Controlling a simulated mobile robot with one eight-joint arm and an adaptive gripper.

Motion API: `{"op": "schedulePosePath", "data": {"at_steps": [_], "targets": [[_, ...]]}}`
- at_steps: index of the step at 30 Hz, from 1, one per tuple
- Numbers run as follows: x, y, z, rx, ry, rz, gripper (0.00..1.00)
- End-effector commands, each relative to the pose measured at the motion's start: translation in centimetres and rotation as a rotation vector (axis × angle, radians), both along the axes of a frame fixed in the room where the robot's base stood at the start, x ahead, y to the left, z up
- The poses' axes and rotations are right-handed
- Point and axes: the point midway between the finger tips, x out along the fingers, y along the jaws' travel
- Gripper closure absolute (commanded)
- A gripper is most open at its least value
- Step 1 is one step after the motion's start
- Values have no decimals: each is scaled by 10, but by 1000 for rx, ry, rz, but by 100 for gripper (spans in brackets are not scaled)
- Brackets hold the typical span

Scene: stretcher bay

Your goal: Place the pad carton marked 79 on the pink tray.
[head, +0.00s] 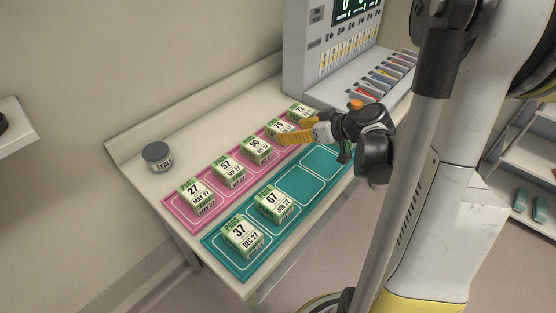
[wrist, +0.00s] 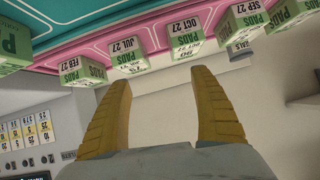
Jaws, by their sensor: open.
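My gripper (head: 290,133) is open, with yellow fingers. In the wrist view the gripper (wrist: 161,80) has nothing between its fingers. The pink tray (head: 174,208) lies along the wall side of the bench and holds a row of several pad cartons. The fourth from the near end, a small green and white carton (head: 278,127) just beyond my fingertips, seems to read 79. My fingers partly cover it. Another green carton (wrist: 13,46) shows at the left edge of the wrist view, its number unreadable.
The teal tray (head: 215,241) lies beside the pink one, with carton 37 (head: 242,236) and carton 67 (head: 274,204) at its near end and bare slots beyond. My arm hides its far end. A grey seals jar (head: 157,157) and a tall cabinet (head: 312,60) stand on the bench.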

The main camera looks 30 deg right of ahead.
Motion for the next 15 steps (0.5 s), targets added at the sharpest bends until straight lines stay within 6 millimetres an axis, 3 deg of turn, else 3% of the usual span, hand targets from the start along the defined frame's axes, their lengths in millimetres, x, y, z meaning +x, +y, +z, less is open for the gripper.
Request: {"op": "schedulePosePath", "data": {"at_steps": [1,6,10,15], "targets": [[-6,28,9,3,62,5,27],[-41,96,31,-19,259,-57,27],[-82,133,44,-61,354,-127,27],[-132,159,56,-125,395,-221,27]]}}
